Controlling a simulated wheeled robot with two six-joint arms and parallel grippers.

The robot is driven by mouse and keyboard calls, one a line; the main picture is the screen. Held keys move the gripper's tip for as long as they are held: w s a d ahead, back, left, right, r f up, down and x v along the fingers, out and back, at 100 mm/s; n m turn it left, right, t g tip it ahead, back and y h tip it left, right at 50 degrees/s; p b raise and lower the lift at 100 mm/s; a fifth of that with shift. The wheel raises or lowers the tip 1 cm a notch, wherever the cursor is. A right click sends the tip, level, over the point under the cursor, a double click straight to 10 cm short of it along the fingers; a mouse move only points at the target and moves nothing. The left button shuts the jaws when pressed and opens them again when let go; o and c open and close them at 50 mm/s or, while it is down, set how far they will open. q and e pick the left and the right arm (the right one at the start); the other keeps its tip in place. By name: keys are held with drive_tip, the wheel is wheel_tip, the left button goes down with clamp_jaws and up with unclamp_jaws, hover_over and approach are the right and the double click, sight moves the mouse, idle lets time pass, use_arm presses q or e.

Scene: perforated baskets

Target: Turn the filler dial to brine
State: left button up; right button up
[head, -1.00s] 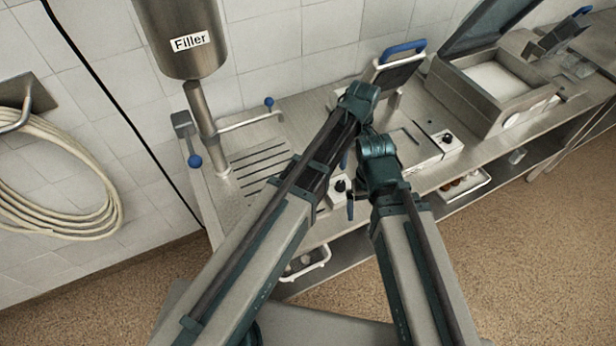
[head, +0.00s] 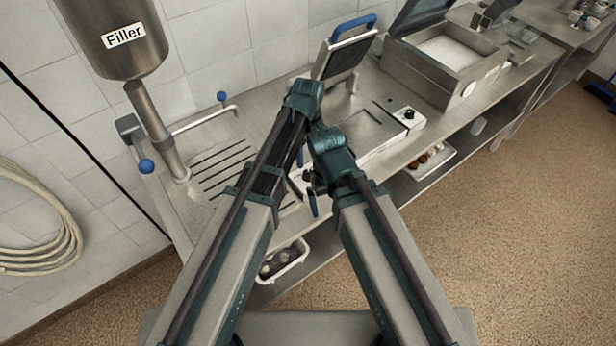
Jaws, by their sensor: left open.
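The filler is a grey metal cylinder (head: 118,42) with a "Filler" label, on a slanted pipe at the upper left. A small black knob (head: 308,177) on a white panel shows low in the gap between my arms, partly hidden; its marks cannot be read. My left gripper (head: 307,181) is open by this knob, one dark finger seen above it and one below. Whether they touch it cannot be told. My right arm comes in from the lower right and bends near the middle; its gripper is hidden.
A second white panel with a black knob (head: 408,114) is farther right beside a blue-handled lid machine (head: 342,52). Blue-knobbed levers (head: 146,166) stand by the filler pipe. White baskets (head: 286,262) sit on the lower shelf. A hose (head: 40,225) hangs on the left wall.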

sight(308, 173)
use_arm(q)
wheel_tip(308, 173, down, 8)
drive_tip(key=b, duration=0.7)
drive_tip(key=shift+f, duration=0.2)
clamp_jaws()
